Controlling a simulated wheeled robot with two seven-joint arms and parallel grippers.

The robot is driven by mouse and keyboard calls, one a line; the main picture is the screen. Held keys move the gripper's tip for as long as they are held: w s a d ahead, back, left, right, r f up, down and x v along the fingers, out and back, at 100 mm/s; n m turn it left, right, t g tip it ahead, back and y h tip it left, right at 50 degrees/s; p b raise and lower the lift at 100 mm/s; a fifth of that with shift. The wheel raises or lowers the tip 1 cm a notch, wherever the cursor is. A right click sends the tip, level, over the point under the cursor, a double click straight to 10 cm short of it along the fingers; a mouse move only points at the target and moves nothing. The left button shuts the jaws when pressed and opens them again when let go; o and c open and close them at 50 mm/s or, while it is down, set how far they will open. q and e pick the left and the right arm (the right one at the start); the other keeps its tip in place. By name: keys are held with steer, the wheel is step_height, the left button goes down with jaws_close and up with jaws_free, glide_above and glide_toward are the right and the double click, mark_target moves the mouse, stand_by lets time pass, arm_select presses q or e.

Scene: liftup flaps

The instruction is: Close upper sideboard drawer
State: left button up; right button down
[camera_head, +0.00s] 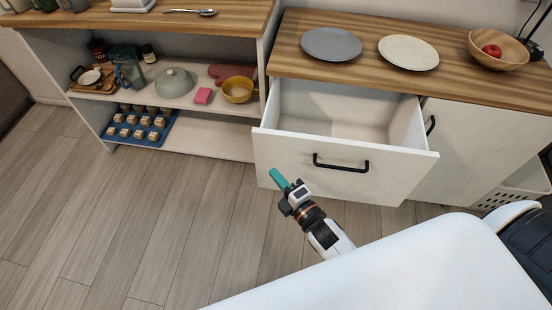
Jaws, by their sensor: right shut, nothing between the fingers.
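The upper sideboard drawer (330,180) is pulled well out, and its white inside looks empty. A black bar handle (341,164) is on its front. My right gripper (279,180), with teal fingertips, is shut and empty. In the picture it overlaps the lower left part of the drawer front, left of and below the handle. I cannot tell whether it touches the front. My left gripper is not in view.
The sideboard top (300,62) carries a grey plate (331,44), a cream plate (408,52) and a wooden bowl (497,52) with a red fruit. An open shelf unit (205,128) with dishes stands left. The wooden floor (150,220) in front is clear.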

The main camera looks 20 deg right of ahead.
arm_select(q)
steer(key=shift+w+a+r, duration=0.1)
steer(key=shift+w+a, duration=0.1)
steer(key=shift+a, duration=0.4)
arm_select(e)
steer(key=shift+w+d, duration=0.25)
steer(key=shift+w, duration=0.65)
steer(key=shift+w+d, duration=0.25)
steer(key=shift+w, duration=0.7)
steer(key=shift+w+d, duration=0.25)
steer(key=shift+w, duration=0.65)
steer(key=shift+w, duration=0.1)
